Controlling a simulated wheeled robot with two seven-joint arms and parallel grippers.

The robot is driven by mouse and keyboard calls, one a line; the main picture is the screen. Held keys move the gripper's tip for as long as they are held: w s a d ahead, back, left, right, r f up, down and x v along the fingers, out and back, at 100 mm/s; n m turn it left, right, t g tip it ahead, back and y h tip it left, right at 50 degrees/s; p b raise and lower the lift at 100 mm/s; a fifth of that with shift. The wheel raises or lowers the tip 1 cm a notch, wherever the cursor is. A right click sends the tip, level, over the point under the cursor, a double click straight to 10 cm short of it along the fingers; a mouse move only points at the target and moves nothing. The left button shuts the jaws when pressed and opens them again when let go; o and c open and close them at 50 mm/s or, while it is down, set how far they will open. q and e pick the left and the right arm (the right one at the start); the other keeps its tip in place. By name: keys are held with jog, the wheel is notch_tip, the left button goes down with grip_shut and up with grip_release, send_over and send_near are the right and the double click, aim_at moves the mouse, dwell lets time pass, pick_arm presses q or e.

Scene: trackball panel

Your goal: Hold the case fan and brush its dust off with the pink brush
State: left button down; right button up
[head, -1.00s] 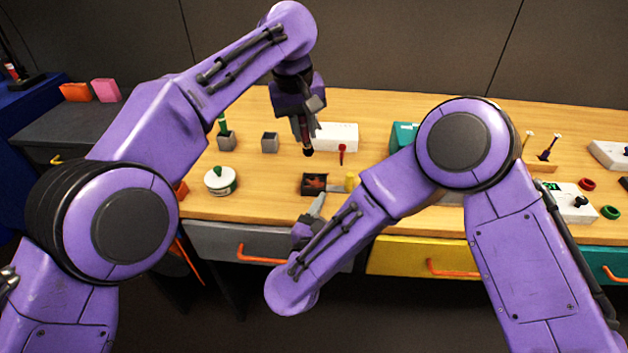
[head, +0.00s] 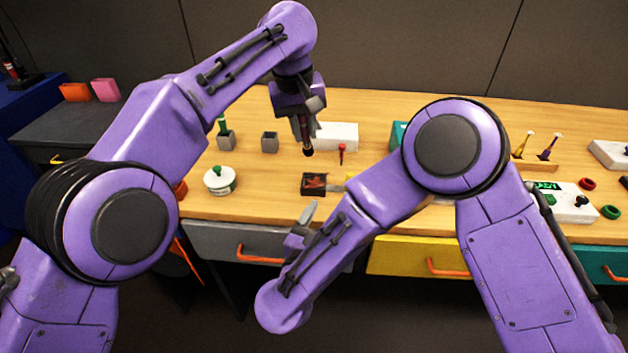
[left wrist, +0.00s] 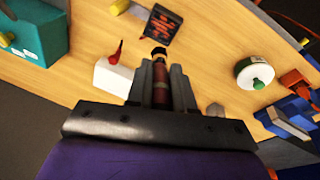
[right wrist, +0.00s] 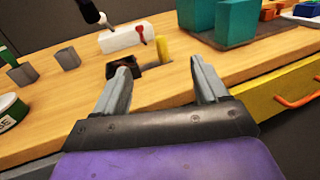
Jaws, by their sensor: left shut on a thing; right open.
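The case fan (head: 314,184) is a dark square with reddish-brown marks, lying near the table's front edge. It also shows in the left wrist view (left wrist: 160,26). My left gripper (left wrist: 161,74) points down behind the fan, shut on a slim dark-reddish tool with a black end (left wrist: 160,90). It looks like the brush, but its pink is not clear. Its tip (head: 308,151) is apart from the fan. My right gripper (right wrist: 163,72) is open and empty, in front of the fan at the table edge. Its left finger partly hides the fan (right wrist: 121,70) in the right wrist view.
A white box (head: 338,136) and a small red item (head: 342,151) are behind the fan. A round green-and-white container (head: 220,181) is at left. A wooden rack (head: 536,166) holds yellow and purple tools at right.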

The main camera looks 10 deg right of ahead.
jog(key=shift+v, duration=1.8)
pick_arm(q)
jog(key=p+v, duration=0.2)
jog(key=p, duration=0.1)
jog(key=shift+w+d+r, duration=0.1)
jog(key=shift+d+r, duration=0.1)
jog(key=shift+r, duration=0.25)
jog(key=shift+f, duration=0.1)
pick_arm(e)
notch_tip(320, 180, up, 4)
